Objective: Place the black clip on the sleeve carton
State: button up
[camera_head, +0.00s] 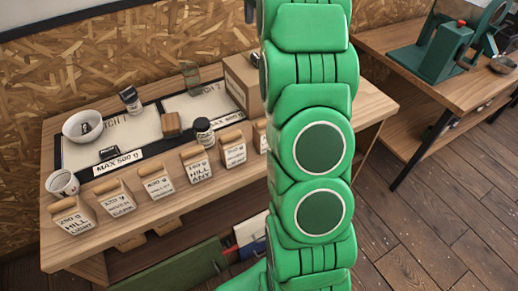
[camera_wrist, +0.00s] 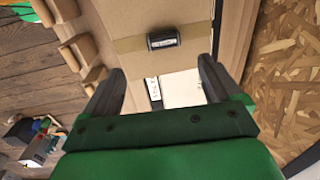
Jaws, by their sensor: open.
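The cardboard sleeve carton (camera_head: 238,88) stands at the right end of the bench, partly hidden behind my green arm. In the wrist view the carton (camera_wrist: 186,15) shows close up, with a tape strip across it. A small black clip-like piece (camera_wrist: 163,39) lies on that tape. My gripper (camera_wrist: 162,80) is open and empty, its two black fingers apart, with the black piece beyond the fingertips and not between them. Another black clip-like piece (camera_head: 109,153) lies on the left dark-edged mat. The gripper is hidden in the head view.
A white bowl (camera_head: 83,126), a cup (camera_head: 62,184), a tin (camera_head: 130,100), a wooden block (camera_head: 171,124) and a dark jar (camera_head: 203,131) stand on the bench. Several labelled bags line its front edge, including one (camera_head: 196,165). A chipboard wall (camera_wrist: 284,80) is close on the wrist view's right.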

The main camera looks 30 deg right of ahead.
jog(key=s+a+n+g, duration=0.2)
jog(key=s+a+n, duration=0.7)
jog(key=s+a, duration=1.1)
jog(key=s+a+f+n, duration=0.1)
jog(key=s+f+n, duration=0.1)
jog(key=s, duration=0.7)
jog(key=s+a+f+n, duration=0.2)
jog(key=s+f+n, duration=0.1)
jog(key=s, duration=0.6)
jog(key=s+a+f+n, duration=0.2)
jog(key=s+n, duration=0.1)
jog(key=s, duration=0.6)
jog(key=shift+f+n+g, duration=0.25)
jog(key=shift+n+g, duration=0.15)
